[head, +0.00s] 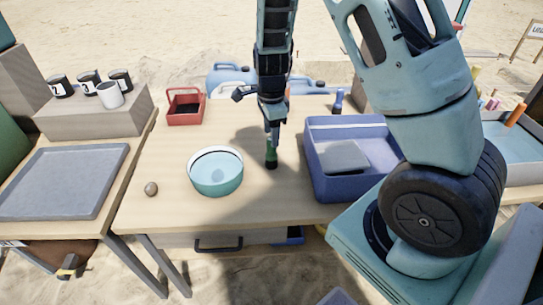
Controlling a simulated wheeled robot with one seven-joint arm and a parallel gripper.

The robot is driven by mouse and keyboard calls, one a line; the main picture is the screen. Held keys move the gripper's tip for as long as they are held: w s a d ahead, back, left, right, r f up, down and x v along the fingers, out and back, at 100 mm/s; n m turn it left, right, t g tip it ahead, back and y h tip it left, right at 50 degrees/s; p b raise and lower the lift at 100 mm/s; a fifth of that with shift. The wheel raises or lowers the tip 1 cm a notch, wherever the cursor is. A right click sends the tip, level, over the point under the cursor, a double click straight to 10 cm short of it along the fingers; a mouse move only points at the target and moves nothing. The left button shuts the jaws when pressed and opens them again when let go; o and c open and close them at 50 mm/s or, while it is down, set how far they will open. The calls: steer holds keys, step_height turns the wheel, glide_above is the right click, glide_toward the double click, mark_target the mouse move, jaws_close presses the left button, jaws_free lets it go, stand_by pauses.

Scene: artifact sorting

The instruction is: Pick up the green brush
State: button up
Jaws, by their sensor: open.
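The green brush (271,155) stands on the wooden table, right of the teal bowl, with a dark lower end at the table top. My gripper (273,138) points down directly above it, with its fingertips at or around the brush's upper part. The jaws are open. The fingers look narrow from this side and hide the top of the brush, so I cannot tell whether they touch it.
A teal bowl (216,177) and a small brown stone (151,189) lie to the left. A blue bin (322,182) holding a grey slab stands close on the right. A red caddy (185,120) is at the back left. The table between bowl and bin is otherwise clear.

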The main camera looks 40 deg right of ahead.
mark_target(271, 153)
step_height(271, 153, down, 5)
steer(key=shift+s+f+b, duration=0.1)
steer(key=shift+b, duration=0.25)
steer(key=c, duration=1.1)
steer(key=shift+o, duration=0.2)
